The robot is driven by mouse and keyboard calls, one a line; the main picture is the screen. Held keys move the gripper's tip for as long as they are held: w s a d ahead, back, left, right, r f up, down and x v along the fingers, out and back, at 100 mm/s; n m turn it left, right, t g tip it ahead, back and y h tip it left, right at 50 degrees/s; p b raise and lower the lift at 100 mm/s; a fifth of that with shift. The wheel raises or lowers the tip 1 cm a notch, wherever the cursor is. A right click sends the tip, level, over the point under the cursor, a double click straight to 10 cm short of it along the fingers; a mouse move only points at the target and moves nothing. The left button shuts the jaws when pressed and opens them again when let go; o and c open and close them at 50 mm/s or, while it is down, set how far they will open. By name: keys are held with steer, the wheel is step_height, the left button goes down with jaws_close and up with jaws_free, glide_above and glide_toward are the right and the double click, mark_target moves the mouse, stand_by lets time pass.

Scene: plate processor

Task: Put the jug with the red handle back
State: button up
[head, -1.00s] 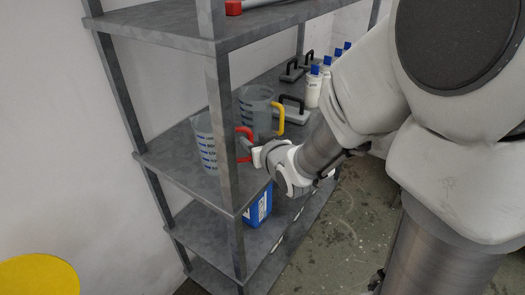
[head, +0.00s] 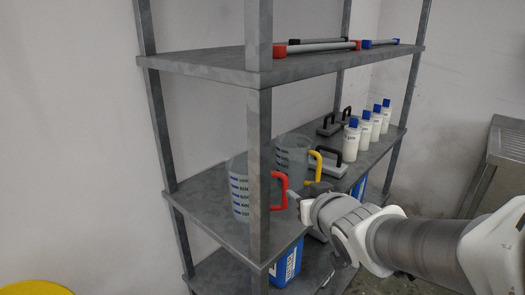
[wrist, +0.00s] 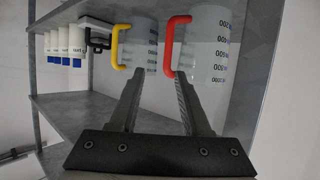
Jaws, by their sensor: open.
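The clear jug with the red handle (head: 238,190) stands upright on the middle shelf, at its near left end, partly behind a shelf post. It also shows in the wrist view (wrist: 207,45), with its red handle (wrist: 173,45) towards my gripper. My gripper (wrist: 154,82) is open and empty, with its fingertips just short of the handle. The handle lies between the finger lines, nearer the right finger. In the head view my gripper (head: 303,195) is beside the red handle (head: 282,190), and its fingers are partly hidden.
A jug with a yellow handle (head: 292,155) stands just behind the red-handled one. Black-handled tools (head: 351,140) and several white bottles with blue caps (head: 367,130) stand farther along the shelf (head: 200,190). The upper shelf (head: 200,65) holds bars. A shelf post (head: 259,150) stands close by.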

steer(key=s+d+m+g+h, duration=0.1)
steer(key=s+g, duration=0.2)
steer(key=s, duration=0.6)
steer(key=s+d+f+m+g, duration=0.1)
steer(key=s+g, duration=0.3)
steer(key=s, duration=0.6)
steer(key=shift+s+d+f+g+h, duration=0.15)
steer(key=shift+d+f+g+h, duration=0.2)
steer(key=shift+d, duration=0.3)
steer(key=shift+r, duration=0.1)
step_height(320, 180, up, 12)
steer(key=p, duration=1.1)
steer(key=shift+f, duration=0.25)
